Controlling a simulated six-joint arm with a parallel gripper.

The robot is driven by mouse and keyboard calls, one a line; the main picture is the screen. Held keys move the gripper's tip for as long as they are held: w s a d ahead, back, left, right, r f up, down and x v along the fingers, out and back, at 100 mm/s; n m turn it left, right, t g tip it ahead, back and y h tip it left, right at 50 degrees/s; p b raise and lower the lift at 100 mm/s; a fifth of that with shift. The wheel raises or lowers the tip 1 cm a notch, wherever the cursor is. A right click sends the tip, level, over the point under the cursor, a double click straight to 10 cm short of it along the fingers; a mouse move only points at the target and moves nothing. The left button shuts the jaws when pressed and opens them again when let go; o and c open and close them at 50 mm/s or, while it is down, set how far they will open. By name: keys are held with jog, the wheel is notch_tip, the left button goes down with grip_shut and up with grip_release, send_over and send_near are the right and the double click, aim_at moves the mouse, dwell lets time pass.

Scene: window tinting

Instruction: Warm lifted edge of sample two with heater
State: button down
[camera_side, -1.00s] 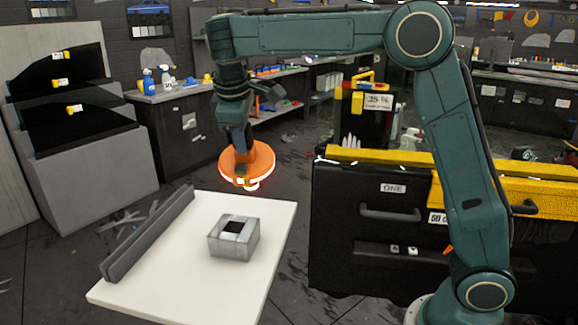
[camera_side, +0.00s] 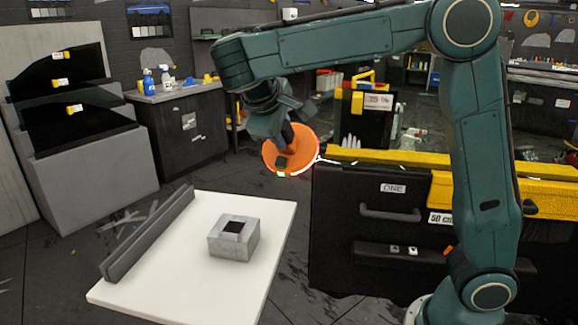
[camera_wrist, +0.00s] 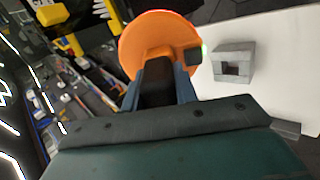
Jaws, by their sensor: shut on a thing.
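My gripper (camera_side: 283,138) is shut on the orange round heater (camera_side: 302,151), which hangs tilted with a glowing reddish rim. The heater is above and behind the white table's far right corner, near the left end of a yellow bar (camera_side: 375,158). In the wrist view my gripper (camera_wrist: 166,80) holds the heater (camera_wrist: 157,32) ahead of it. Dark tinted panes with yellow tags (camera_side: 65,95) stand on the left. A black door panel labelled ONE (camera_side: 335,230) stands on the right. I cannot tell which piece is sample two, and no lifted edge is clear.
The white table (camera_side: 190,285) holds a grey block with a square opening (camera_side: 219,246) and a long dark rail (camera_side: 150,235). Spray bottles (camera_side: 150,80) stand on a back counter. A panel marked 35 % (camera_side: 376,103) stands behind the heater. Most of the white table is bare.

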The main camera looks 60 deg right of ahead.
jog(key=s+d+r+n+t+h, duration=0.1)
jog(key=s+d+r, duration=0.2)
jog(key=s, duration=0.3)
jog(key=s+d+r+t+h, duration=0.1)
jog(key=s+d+r, duration=0.3)
jog(key=s+d, duration=0.2)
jog(key=shift+n, duration=0.4)
jog(key=shift+f, duration=0.1)
jog(key=x, duration=0.7)
jog(key=shift+w+d, duration=0.15)
jog(key=shift+w, duration=0.05)
jog(key=shift+w, duration=0.1)
dwell(0.5)
